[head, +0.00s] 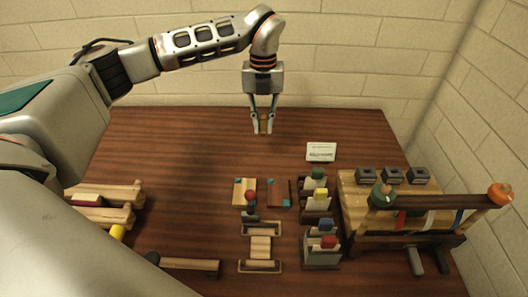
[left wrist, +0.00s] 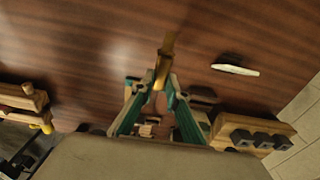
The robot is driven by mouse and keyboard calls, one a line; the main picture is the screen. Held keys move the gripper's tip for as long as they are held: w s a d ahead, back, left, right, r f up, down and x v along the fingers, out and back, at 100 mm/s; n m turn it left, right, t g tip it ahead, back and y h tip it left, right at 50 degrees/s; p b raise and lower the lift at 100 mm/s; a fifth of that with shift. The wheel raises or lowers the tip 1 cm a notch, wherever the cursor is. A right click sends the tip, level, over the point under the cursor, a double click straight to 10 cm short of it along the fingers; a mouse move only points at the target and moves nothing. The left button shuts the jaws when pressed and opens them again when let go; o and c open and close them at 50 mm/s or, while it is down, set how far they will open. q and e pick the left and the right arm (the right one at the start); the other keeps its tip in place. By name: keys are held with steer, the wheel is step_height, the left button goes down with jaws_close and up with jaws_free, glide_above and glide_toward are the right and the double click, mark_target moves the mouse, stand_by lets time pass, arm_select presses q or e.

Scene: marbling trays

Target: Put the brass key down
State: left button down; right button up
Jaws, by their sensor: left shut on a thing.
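My left gripper (head: 262,128) points down over the back of the brown table, in the head view. It is shut on the brass key, a small yellowish piece between its fingertips (head: 263,123). The brass key (left wrist: 164,62) also shows in the left wrist view, standing out beyond the fingers of my left gripper (left wrist: 158,103). The key appears held above the table top; the exact gap is hard to tell. My right gripper is not in view.
The table (head: 190,150) is bare around and left of the gripper. A white card (head: 321,152) stands to its right. Nearer are small wooden blocks (head: 245,190), card holders (head: 318,198) and a wooden rack (head: 355,205). Wooden rollers (head: 110,193) lie at the left.

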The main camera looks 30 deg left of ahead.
arm_select(q)
glide_above(264, 161)
step_height(264, 161, down, 8)
steer(key=shift+a+r+p, duration=0.1)
steer(key=shift+r+p, duration=0.1)
steer(key=shift+p, duration=0.15)
step_height(264, 161, down, 4)
steer(key=shift+f, duration=0.3)
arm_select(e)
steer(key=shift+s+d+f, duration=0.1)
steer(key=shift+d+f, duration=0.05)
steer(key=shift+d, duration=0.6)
arm_select(q)
steer(key=c, duration=2)
jaws_free()
steer(key=shift+f, duration=0.15)
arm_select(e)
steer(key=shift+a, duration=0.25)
